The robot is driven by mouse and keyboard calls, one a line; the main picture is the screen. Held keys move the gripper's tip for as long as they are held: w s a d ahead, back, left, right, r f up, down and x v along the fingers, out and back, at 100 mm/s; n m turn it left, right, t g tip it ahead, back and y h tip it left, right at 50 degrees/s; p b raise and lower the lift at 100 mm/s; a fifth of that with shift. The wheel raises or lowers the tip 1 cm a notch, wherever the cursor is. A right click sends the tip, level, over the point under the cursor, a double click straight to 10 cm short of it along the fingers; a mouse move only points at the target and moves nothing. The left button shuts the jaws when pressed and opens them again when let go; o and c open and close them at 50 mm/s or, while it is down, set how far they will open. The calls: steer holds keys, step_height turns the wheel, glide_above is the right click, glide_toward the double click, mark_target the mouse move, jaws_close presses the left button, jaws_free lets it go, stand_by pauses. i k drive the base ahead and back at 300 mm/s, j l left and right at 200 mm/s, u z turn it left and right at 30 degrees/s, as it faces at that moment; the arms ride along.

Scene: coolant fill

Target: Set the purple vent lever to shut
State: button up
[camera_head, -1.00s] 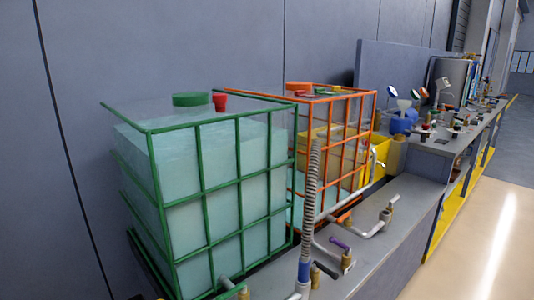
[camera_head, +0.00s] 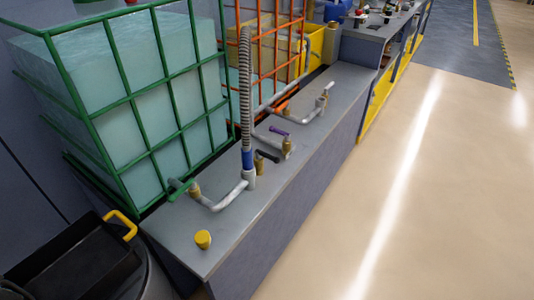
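The purple vent lever (camera_head: 279,132) is small and sits on the grey bench, beside a brass fitting (camera_head: 287,147). It lies at a slant, its free end pointing up and left in the picture. At this size I cannot tell whether that is open or shut. A black lever (camera_head: 267,156) is just in front of it, on another brass fitting (camera_head: 259,164). A ribbed grey hose (camera_head: 245,90) with a blue collar (camera_head: 247,158) rises left of both levers. My gripper is not in view.
A green-framed tank (camera_head: 150,110) of pale liquid and an orange-framed tank (camera_head: 263,25) stand behind the grey bench (camera_head: 235,222). A yellow cap (camera_head: 203,239) is at the bench's near end. A black tray (camera_head: 75,265) is at lower left. The floor (camera_head: 430,190) at right is clear.

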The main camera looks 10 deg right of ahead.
mark_target(287, 135)
steer(key=i+l, duration=0.2)
steer(key=l, duration=0.15)
steer(key=i+l+u, duration=0.1)
steer(key=l, duration=0.3)
steer(key=i+j, duration=0.15)
steer(key=i, duration=0.15)
steer(key=i+j, duration=0.1)
steer(key=i, duration=0.15)
